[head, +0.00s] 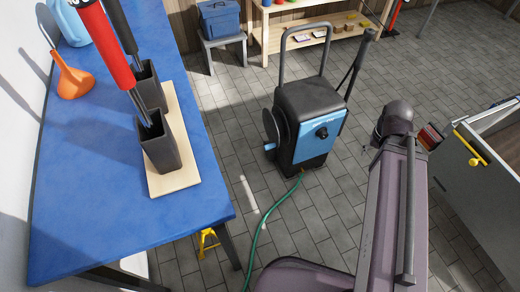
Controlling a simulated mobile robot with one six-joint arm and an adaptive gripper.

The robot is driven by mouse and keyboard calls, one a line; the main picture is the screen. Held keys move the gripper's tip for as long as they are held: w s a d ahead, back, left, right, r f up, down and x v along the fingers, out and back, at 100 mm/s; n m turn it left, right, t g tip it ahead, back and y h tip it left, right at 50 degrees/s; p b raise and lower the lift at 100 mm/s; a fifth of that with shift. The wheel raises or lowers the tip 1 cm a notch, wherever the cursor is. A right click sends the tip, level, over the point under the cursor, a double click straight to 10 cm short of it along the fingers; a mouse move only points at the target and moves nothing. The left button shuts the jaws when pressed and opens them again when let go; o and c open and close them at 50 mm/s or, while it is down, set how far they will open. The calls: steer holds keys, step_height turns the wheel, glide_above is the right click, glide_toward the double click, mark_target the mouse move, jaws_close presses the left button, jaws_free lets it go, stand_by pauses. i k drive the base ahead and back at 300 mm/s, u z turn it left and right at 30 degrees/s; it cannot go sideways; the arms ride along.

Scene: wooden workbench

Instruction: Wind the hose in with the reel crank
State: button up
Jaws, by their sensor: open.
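A black machine with a light blue front panel (318,136) stands upright on the floor in the middle of the head view. A dark round disc (270,128) sits on its left side and looks like the reel; I cannot make out a crank on it. A green hose (262,226) leaves the machine low at the front and runs over the floor to the bottom edge of the view. My arm rises at the right, apart from the machine in the picture. My gripper is not visible.
A grey cabinet (480,170) stands at the right. A blue toolbox (220,20) is on a stool behind. Tiled floor around the machine is mostly clear.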

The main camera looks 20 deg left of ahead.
mark_target(271, 126)
steer(key=u, duration=0.45)
steer(key=k, duration=0.5)
steer(key=u, duration=0.4)
steer(key=i, duration=0.5)
